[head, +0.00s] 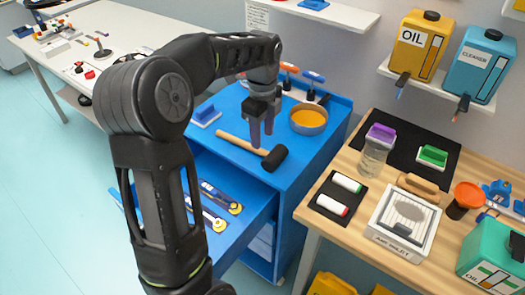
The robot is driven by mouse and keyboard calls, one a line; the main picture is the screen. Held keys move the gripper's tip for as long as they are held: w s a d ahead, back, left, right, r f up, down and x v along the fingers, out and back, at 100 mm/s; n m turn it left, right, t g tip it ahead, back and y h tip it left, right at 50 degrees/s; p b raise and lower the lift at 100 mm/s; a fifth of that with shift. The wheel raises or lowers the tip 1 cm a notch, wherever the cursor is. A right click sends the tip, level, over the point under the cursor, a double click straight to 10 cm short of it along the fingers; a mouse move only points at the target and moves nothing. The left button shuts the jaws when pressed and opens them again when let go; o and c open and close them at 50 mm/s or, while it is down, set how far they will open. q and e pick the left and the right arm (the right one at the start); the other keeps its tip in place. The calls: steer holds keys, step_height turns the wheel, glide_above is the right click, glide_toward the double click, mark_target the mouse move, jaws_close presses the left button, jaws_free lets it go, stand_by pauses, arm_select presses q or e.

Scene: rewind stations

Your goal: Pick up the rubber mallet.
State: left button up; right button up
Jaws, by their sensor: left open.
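The rubber mallet (275,158) lies on the blue cabinet top (225,119), with its black head towards the right and its wooden handle towards the left. My left gripper (262,138) points down over the handle, close to the head end. Its fingers are apart and it holds nothing. One finger covers a little of the handle, and I cannot tell whether it touches. My right gripper is not in view.
An orange-filled bowl (309,119) stands right behind the gripper. A blue-handled brush (205,116) lies to the left. The open drawer (235,192) holds several tools. A wooden bench (327,230) on the right carries a jar (374,158) and a tray (404,222).

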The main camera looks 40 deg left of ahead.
mark_target(262, 150)
arm_select(q)
steer(key=shift+f, duration=0.55)
steer(key=shift+w+a+f+p, duration=0.1)
steer(key=shift+f+p, duration=0.3)
steer(key=shift+f, duration=0.9)
steer(key=shift+a+f+p, duration=0.1)
steer(key=shift+f+p, duration=0.25)
steer(key=shift+f, duration=0.95)
steer(key=shift+c, duration=0.3)
jaws_close()
